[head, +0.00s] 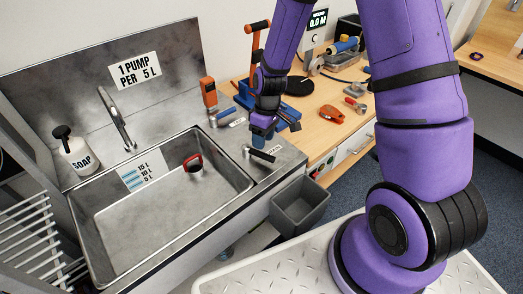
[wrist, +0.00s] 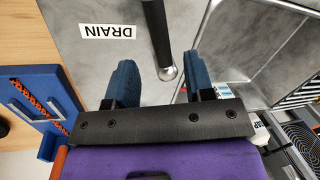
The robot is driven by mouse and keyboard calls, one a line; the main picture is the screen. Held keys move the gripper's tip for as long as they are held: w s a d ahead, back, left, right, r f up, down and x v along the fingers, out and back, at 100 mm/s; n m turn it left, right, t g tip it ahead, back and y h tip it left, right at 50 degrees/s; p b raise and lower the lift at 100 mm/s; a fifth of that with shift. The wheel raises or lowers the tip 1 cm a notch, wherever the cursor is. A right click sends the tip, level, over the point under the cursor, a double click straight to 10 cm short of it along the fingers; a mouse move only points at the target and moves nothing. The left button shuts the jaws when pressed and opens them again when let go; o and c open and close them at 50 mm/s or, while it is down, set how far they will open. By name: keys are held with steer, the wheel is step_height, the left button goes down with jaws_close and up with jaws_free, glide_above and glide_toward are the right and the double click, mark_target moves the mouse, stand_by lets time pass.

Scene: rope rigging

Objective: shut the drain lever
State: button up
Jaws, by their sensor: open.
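The drain lever (head: 262,155) is on the steel counter right of the sink basin. It has a black handle and a bright metal end. In the wrist view the lever (wrist: 156,28) runs in from the top edge, and its metal end appears between my two blue fingers. A "DRAIN" label (wrist: 108,31) lies beside it. My gripper (head: 262,140) is open and empty, pointing down close to the lever; it also shows in the wrist view (wrist: 160,72). I cannot tell how far the fingertips are above the lever, and no contact is visible.
The sink basin (head: 140,240) holds a red-handled cup (head: 195,167). A soap bottle (head: 77,155) and faucet (head: 118,120) stand behind. A grey bin (head: 299,205) is below the counter's front edge. The wooden bench (head: 312,115) at right carries tools and a blue rack.

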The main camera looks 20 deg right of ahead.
mark_target(259, 156)
steer(key=shift+s+a+f, duration=0.1)
steer(key=shift+a+f, duration=0.05)
steer(key=shift+f, duration=0.65)
steer(key=shift+s+a+f, duration=0.1)
steer(key=shift+f, duration=0.75)
steer(key=shift+s+a+f, duration=0.1)
steer(key=shift+a+f, duration=0.05)
steer(key=shift+f, duration=0.65)
jaws_close()
